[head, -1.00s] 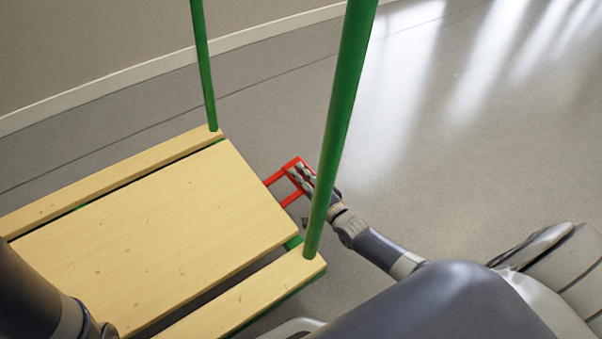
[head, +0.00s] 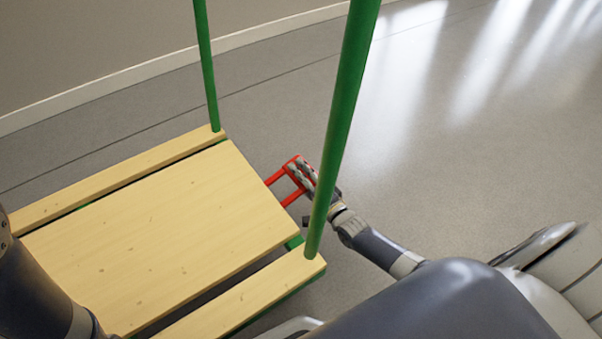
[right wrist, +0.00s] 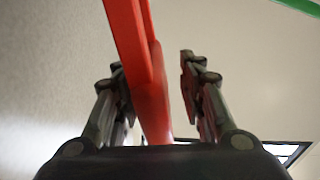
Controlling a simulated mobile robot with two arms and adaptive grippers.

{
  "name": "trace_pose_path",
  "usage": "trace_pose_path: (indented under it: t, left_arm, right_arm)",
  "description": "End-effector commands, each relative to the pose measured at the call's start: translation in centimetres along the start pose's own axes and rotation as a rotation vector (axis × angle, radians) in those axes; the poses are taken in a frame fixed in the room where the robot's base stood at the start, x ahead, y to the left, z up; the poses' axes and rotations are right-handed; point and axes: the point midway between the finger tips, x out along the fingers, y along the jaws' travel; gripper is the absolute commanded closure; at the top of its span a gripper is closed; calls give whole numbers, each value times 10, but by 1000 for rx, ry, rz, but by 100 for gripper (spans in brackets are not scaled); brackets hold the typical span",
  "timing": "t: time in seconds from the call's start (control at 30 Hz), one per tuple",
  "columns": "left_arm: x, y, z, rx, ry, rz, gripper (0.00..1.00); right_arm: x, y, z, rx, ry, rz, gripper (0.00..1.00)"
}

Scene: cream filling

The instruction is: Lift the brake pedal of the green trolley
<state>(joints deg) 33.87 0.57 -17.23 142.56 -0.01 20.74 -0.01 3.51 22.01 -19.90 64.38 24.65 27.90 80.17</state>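The green trolley has a wooden plank deck (head: 160,230) and two green upright posts (head: 345,120). Its red brake pedal (head: 284,182) is a frame sticking out past the deck's right end. My right gripper (head: 302,172) is at the pedal's outer end. In the right wrist view the red pedal (right wrist: 150,85) passes between the two fingers of the right gripper (right wrist: 158,85). The fingers are apart, with a visible gap between the pedal and the right-hand finger. My left arm shows at the lower left of the head view; its gripper is out of frame.
The grey floor (head: 480,160) is open to the right of the trolley. A wall with a pale baseboard (head: 150,75) runs behind it. The near green post stands close beside my right gripper and partly hides my right wrist.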

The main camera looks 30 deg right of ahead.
Motion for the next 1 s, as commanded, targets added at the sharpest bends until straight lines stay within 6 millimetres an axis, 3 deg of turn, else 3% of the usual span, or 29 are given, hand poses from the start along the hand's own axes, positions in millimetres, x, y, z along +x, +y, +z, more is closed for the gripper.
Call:
trace_pose_path:
  t: [0.27,0.7,1.0]
  left_arm:
    - [1,0,-2,1,4,1,68]
    - [0,0,-1,1,3,1,68]
    - [0,0,-1,1,3,1,68]
  right_arm:
    - [-15,3,0,-2,-1,5,63]
    - [-97,2,0,-1,-1,4,63]
    - [-120,0,0,0,0,1,63]
